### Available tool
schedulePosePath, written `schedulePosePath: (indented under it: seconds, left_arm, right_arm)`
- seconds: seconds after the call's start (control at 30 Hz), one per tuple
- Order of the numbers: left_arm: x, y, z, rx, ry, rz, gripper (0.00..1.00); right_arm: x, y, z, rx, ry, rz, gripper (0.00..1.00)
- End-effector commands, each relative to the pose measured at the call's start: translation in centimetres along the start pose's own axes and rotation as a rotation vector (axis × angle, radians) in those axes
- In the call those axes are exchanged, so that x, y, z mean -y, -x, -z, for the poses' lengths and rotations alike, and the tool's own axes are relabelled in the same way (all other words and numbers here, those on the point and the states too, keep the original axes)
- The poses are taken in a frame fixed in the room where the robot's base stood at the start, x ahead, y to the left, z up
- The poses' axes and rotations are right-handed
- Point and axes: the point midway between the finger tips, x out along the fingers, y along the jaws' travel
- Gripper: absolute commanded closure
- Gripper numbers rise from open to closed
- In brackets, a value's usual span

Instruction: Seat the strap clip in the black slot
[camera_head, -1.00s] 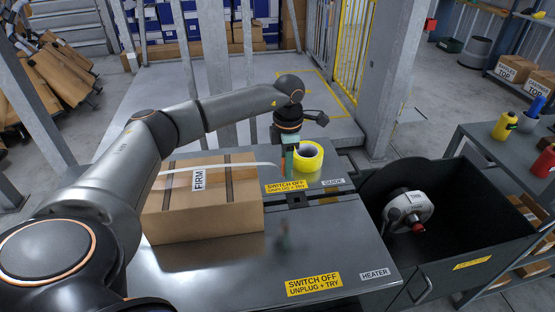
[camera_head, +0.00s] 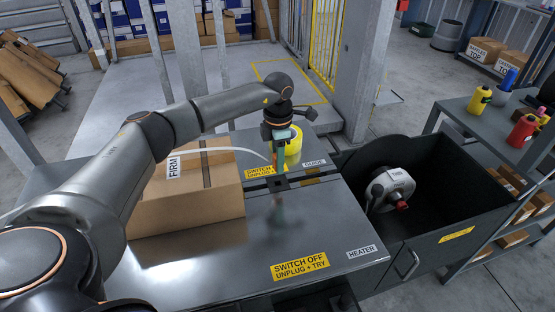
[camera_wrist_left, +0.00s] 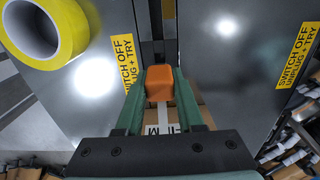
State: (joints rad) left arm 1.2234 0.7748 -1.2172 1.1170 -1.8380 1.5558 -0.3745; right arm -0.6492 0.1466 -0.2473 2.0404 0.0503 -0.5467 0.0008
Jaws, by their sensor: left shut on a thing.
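My left gripper (camera_head: 276,164) points down over the metal table (camera_head: 225,262), just above the black slot (camera_head: 280,184) in the gap between the table plates. In the left wrist view its green fingers (camera_wrist_left: 160,88) are shut on the orange strap clip (camera_wrist_left: 159,82). The clip is above the table, and a dark channel (camera_wrist_left: 151,28) runs beyond it. A white strap (camera_head: 225,150) runs from the cardboard box (camera_head: 187,212) to the gripper. I cannot tell whether the clip touches the slot. My right gripper is not in view.
A yellow tape roll (camera_head: 294,141) stands right behind the left gripper; it also shows in the wrist view (camera_wrist_left: 62,48). A black bin (camera_head: 436,214) holding a grey reel-like device (camera_head: 389,187) is at the right. A shelf (camera_head: 478,127) with bottles stands farther right.

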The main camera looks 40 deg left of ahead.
Motion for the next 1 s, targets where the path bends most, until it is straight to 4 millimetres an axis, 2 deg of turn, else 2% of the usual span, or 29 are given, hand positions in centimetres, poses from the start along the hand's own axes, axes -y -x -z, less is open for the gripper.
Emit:
schedulePosePath:
  seconds: [0.23, 0.7, 1.0]
  left_arm:
    - [0.0, -1.0, 0.0, 0.000, 0.001, 0.001, 1.00]
    - [0.0, -4.6, 0.0, 0.001, 0.000, 0.000, 1.00]
    - [0.0, -4.8, 0.0, 0.002, 0.000, 0.000, 1.00]
  right_arm:
    - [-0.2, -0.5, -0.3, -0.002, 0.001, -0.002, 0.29]
    - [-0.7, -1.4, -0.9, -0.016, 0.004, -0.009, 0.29]
    - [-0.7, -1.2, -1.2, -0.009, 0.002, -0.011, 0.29]
